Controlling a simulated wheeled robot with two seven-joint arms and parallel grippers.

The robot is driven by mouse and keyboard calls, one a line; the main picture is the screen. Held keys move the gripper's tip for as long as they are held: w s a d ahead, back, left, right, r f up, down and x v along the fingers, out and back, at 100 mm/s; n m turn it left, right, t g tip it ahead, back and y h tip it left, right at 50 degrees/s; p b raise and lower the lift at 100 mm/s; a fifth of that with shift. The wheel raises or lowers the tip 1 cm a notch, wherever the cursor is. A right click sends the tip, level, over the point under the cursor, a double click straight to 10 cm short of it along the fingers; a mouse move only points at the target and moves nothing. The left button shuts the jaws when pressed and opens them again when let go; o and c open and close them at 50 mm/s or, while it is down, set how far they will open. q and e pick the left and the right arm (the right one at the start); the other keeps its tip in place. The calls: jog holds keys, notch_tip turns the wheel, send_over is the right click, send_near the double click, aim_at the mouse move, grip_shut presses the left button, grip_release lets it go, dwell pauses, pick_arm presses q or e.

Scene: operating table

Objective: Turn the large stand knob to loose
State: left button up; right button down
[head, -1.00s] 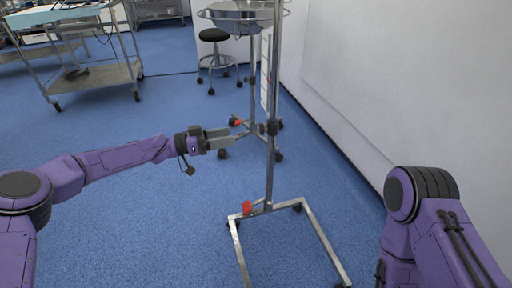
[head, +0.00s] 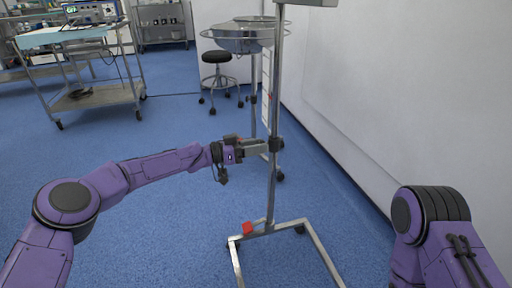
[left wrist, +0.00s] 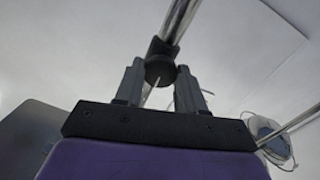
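The metal stand's upright pole (head: 272,185) rises in front of me, with a black clamp and knob (head: 276,144) about halfway up. My left gripper (head: 266,147) reaches in from the left, with its fingertips at the knob's height and close to it. In the left wrist view the dark round knob (left wrist: 160,70) shows between the two grey fingertips (left wrist: 160,75). The fingers stand apart; I cannot tell whether they touch the knob. My right gripper is out of view; only my right arm shows at the lower right.
The stand's base frame (head: 318,250) has a red pedal (head: 247,228). Behind it are a basin stand (head: 238,40) and a black stool (head: 216,57). A steel cart (head: 95,95) stands at the back left. A white wall (head: 390,90) closes the right. Blue floor is free at left.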

pick_arm(q)
jog(key=c, duration=0.4)
